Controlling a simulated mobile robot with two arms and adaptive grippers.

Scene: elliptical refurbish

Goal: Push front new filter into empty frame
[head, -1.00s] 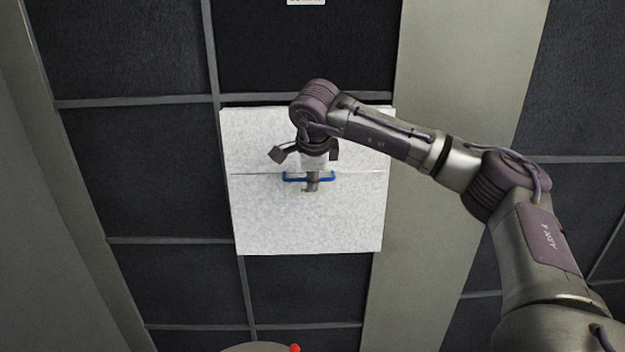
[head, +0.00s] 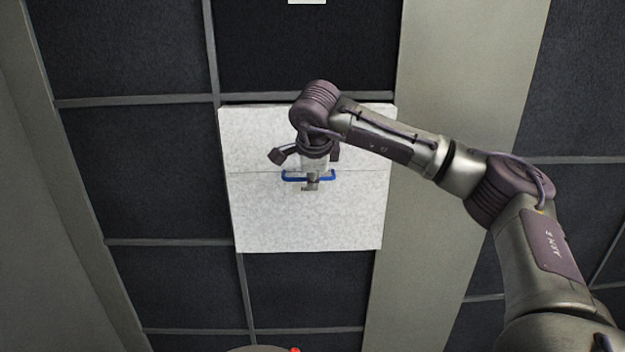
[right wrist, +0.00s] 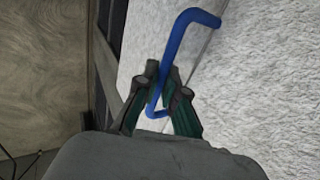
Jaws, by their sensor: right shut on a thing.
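The new filter (head: 300,220) is a white, speckled square panel with a thin seam across it and a blue handle (head: 331,177) at its middle. It covers one cell of the dark grid in the head view. My right gripper (head: 311,184) is shut on the blue handle. In the right wrist view the gripper's green-lined fingers (right wrist: 163,100) close around one end of the blue handle (right wrist: 178,45), beside the white fibrous face (right wrist: 265,80). The empty frame behind the filter is hidden, so I cannot tell how deep the filter sits. My left gripper is out of view.
Dark filter panels (head: 150,170) in grey frame bars (head: 140,101) surround the white one. A pale upright beam (head: 430,235) stands to its right. A white label (head: 307,2) shows at the top edge. A red knob (head: 295,350) shows at the bottom edge.

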